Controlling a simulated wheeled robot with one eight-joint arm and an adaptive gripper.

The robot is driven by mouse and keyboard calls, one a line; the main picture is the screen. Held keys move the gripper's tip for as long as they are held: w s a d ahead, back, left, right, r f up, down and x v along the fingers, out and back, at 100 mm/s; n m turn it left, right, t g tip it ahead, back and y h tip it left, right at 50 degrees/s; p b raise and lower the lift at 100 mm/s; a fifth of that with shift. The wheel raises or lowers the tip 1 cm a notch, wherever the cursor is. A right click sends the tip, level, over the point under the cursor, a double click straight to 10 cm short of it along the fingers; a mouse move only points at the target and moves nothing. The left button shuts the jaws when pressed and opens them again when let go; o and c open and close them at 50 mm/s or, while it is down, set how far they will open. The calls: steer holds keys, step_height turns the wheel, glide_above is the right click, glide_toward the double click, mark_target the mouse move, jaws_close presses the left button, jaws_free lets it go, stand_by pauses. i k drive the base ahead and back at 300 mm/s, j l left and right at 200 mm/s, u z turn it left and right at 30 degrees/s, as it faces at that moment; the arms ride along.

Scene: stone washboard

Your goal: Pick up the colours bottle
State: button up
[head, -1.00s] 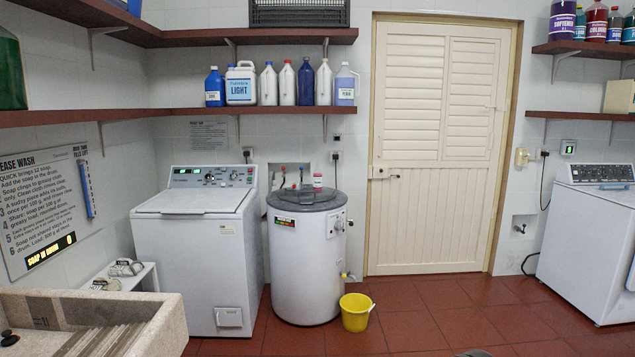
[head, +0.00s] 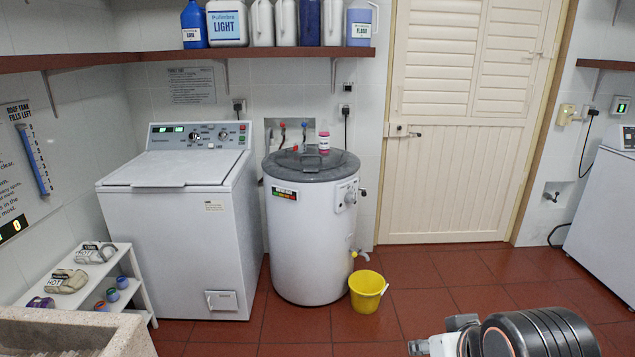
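A small pink bottle (head: 323,142) with a pale label stands upright on the dark lid of the round white tub washer (head: 312,228). Its label is too small to read, so I cannot tell whether it is the colours bottle. Part of my arm shows at the bottom right, apart from the tub washer. My gripper is not clearly in view.
A white top-loading washer (head: 182,240) stands left of the tub. A yellow bucket (head: 367,291) sits on the floor at the tub's front right. A wall shelf (head: 285,53) holds several bottles. Stone sink (head: 125,338) at lower left. Red floor (head: 440,280) is clear before the door (head: 455,150).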

mark_target(324, 132)
steer(key=i+j+z, duration=0.15)
steer(key=i, duration=2)
